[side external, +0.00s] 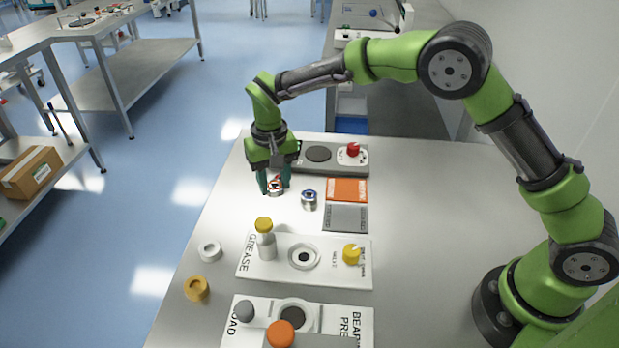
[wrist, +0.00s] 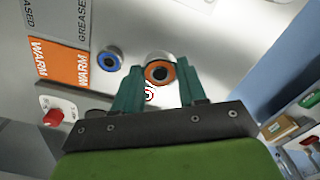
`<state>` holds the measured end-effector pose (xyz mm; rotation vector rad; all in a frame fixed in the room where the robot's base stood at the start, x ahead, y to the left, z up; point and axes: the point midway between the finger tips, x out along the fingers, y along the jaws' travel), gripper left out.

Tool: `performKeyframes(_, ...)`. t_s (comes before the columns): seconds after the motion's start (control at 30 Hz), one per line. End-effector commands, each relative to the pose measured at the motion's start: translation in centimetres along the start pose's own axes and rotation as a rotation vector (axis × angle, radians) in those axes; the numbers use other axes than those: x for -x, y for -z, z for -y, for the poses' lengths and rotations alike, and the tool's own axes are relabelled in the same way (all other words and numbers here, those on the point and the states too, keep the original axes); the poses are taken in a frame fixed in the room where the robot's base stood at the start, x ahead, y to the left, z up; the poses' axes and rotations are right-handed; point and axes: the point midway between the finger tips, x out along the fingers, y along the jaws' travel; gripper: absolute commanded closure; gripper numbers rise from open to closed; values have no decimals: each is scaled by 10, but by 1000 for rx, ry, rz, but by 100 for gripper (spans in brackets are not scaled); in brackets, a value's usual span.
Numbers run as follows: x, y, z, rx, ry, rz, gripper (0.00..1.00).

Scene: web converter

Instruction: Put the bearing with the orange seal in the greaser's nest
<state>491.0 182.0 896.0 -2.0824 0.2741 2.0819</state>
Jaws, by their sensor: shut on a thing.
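The bearing with the orange seal (wrist: 160,73) is between the fingertips of my gripper (wrist: 158,84) in the wrist view, its sealed face towards the camera. In the side view the same bearing (side external: 275,188) shows low between the fingers of my gripper (side external: 274,182), near the table's left edge. My gripper is shut on it; I cannot tell whether it touches the table. The greaser (side external: 275,271) is a white plate marked GREASE, nearer the side camera. Its round nest (side external: 304,256) has a white rim and dark centre and looks empty.
A blue-sealed bearing (side external: 309,199) stands close right of my gripper. A yellow-capped post (side external: 264,240) and yellow knob (side external: 351,254) flank the nest. Orange (side external: 347,190) and grey (side external: 346,218) mats, a red-knobbed unit (side external: 334,170), loose white (side external: 209,251) and yellow (side external: 196,288) rings, and a press (side external: 335,317) surround.

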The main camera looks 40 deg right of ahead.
Motion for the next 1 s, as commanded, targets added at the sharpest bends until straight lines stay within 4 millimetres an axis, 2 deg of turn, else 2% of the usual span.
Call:
performKeyframes(0.13, 0, -1, -1, 41, 0, 0, 87)
performKeyframes(0.27, -4, -12, -11, 128, 1, 0, 87)
performKeyframes(0.37, 9, -20, -37, 204, 2, -4, 87)
performKeyframes(0.7, 84, -59, -157, 338, 2, -6, 87)
performKeyframes(0.83, 104, -71, -188, 315, 1, -5, 87)
performKeyframes(1.0, 121, -73, -207, 269, 1, -2, 87)
